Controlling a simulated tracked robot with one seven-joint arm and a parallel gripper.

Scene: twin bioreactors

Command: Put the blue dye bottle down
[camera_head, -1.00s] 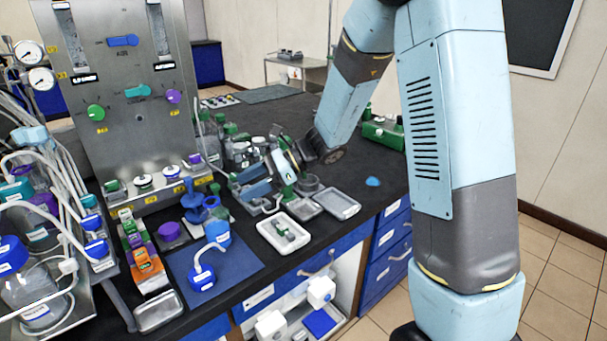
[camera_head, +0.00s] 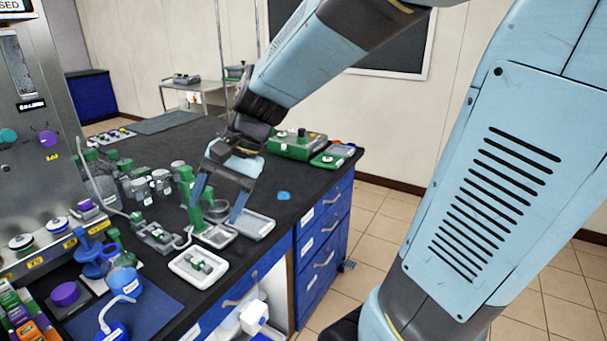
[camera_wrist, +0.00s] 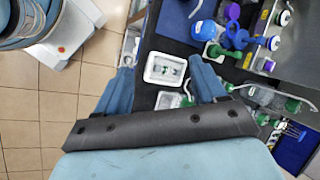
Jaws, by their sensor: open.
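A round bottle with blue contents and a pale label, which looks like the blue dye bottle (camera_head: 122,281), stands upright at the back edge of the dark blue mat (camera_head: 150,312). It also shows in the wrist view (camera_wrist: 205,30), beyond the fingertips and clear of them. My gripper (camera_head: 220,200) is open, with its two blue fingers pointing down above the bench, to the right of the bottle and apart from it. In the wrist view, my gripper (camera_wrist: 163,78) has nothing held between its fingers. A white tray (camera_wrist: 164,69) with small green-capped items shows below the gap.
A green upright device (camera_head: 193,195) stands close beside my fingers. A grey tray (camera_head: 254,226) and a white tray (camera_head: 198,266) lie near the front edge. Capped bottles (camera_head: 140,185) crowd behind. A blue wash bottle (camera_head: 112,330) is on the mat. Bare bench lies farther right.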

